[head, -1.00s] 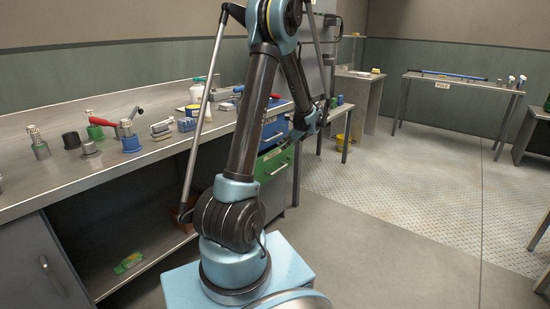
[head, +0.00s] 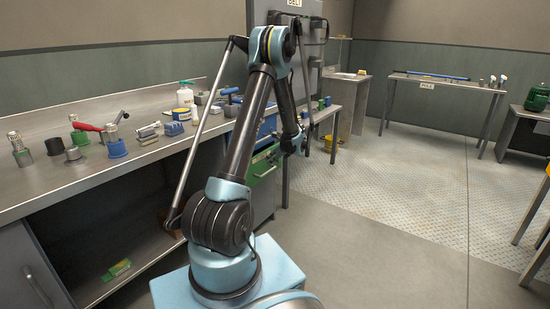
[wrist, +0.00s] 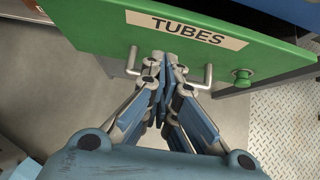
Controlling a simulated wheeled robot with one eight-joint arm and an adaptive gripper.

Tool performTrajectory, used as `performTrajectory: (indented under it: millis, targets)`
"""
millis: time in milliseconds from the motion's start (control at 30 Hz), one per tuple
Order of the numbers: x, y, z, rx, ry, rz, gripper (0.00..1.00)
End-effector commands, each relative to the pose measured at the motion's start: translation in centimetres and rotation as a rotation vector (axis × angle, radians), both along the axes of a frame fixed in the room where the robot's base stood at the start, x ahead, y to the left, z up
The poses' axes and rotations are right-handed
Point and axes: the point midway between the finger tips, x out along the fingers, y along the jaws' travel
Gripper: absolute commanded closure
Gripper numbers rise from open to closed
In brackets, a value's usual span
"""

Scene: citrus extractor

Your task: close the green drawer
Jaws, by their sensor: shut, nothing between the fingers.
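The green drawer (head: 264,173) is under the left workbench, below a blue drawer (head: 267,128), partly hidden behind my arm in the head view. In the wrist view its green front (wrist: 100,27) fills the top, with a "TUBES" label (wrist: 187,29) and a metal bar handle (wrist: 207,76). The front seems to stand out from the cabinet, but how far I cannot tell. My gripper (wrist: 165,62) is shut and empty, its fingertips at the middle of the handle, close to the drawer front. Whether they touch it I cannot tell.
A green knob (wrist: 241,77) sticks out right of the handle. The workbench (head: 100,178) carries bottles, clamps and blocks. A side table (head: 345,83) stands beyond the drawers, and a long table (head: 442,84) at the back. The floor (head: 390,190) to the right is clear.

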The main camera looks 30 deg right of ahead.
Motion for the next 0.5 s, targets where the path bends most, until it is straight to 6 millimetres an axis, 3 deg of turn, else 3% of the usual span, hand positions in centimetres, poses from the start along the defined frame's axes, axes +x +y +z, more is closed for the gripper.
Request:
performTrajectory:
  millis: [200, 500]
  targets:
    - [2.7, 1.2, -0.1, 0.0, 0.0, 0.003, 1.0]
    - [3.8, 1.6, -0.1, 0.0, 0.0, 0.0, 1.0]
